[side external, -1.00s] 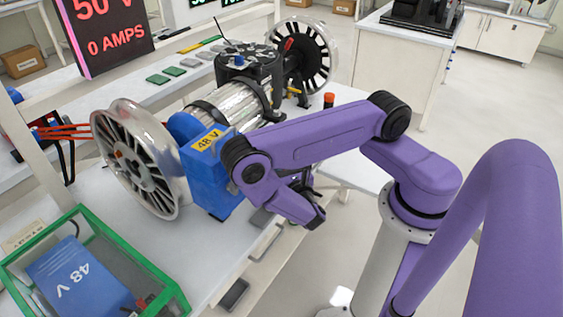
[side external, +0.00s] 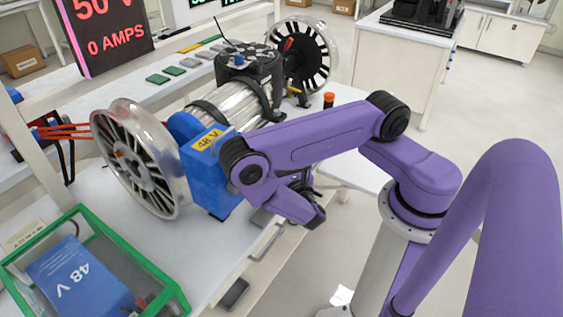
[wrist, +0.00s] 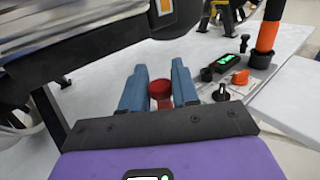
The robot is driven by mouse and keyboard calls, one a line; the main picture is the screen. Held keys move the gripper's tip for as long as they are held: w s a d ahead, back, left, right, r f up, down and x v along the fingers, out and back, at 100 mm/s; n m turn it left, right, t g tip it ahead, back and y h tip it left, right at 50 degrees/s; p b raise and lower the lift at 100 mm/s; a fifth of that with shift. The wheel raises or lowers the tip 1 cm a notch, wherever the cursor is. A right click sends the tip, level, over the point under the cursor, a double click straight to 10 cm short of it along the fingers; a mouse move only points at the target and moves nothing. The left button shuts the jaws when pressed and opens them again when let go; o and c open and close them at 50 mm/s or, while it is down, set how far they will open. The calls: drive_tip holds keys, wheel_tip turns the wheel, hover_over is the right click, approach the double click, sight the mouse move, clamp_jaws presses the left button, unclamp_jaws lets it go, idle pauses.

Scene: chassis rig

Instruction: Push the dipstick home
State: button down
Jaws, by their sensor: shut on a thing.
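My gripper shows in the wrist view (wrist: 160,92) with two blue fingers closed on a small red piece (wrist: 160,88) with a round top. I cannot tell for sure that this piece is the dipstick; its lower end is hidden. In the side view my gripper is low in front of the chassis rig, beyond the blue 48 V box (side external: 212,180), and its fingertips are mostly hidden by my arm. The rig has a silver motor body (side external: 237,100) between two spoked wheels. A red-handled part (side external: 287,46) stands near the far wheel.
A near wheel (side external: 138,158) and a far wheel (side external: 304,55) flank the rig. A small panel with knobs (wrist: 222,92) and an orange-and-black post (wrist: 266,38) lie right of my fingers. A green-rimmed crate (side external: 165,278) stands at the front left.

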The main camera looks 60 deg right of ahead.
drive_tip(key=shift+f, duration=2.05)
drive_tip(key=c, duration=0.8)
unclamp_jaws()
drive_tip(key=shift+v, duration=6)
drive_tip(key=s+r+m+g+y, duration=0.3)
drive_tip(key=r+m+g, duration=0.1)
drive_tip(key=r, duration=0.3)
drive_tip(key=s+a+r+m+g+y, duration=0.1)
drive_tip(key=s+r+m+g+y, duration=0.2)
drive_tip(key=r, duration=0.5)
drive_tip(key=s+a+r+m+g+y, duration=0.1)
drive_tip(key=s+r+m+g+y, duration=0.2)
drive_tip(key=r+m+g+y, duration=0.2)
drive_tip(key=shift+s+a+r+m+g, duration=0.1)
drive_tip(key=shift+s+r+m+g, duration=0.1)
drive_tip(key=shift+r+m+g, duration=0.65)
drive_tip(key=shift+s+r+m+g, duration=0.2)
drive_tip(key=shift+r+m+g, duration=0.15)
drive_tip(key=shift+m, duration=0.9)
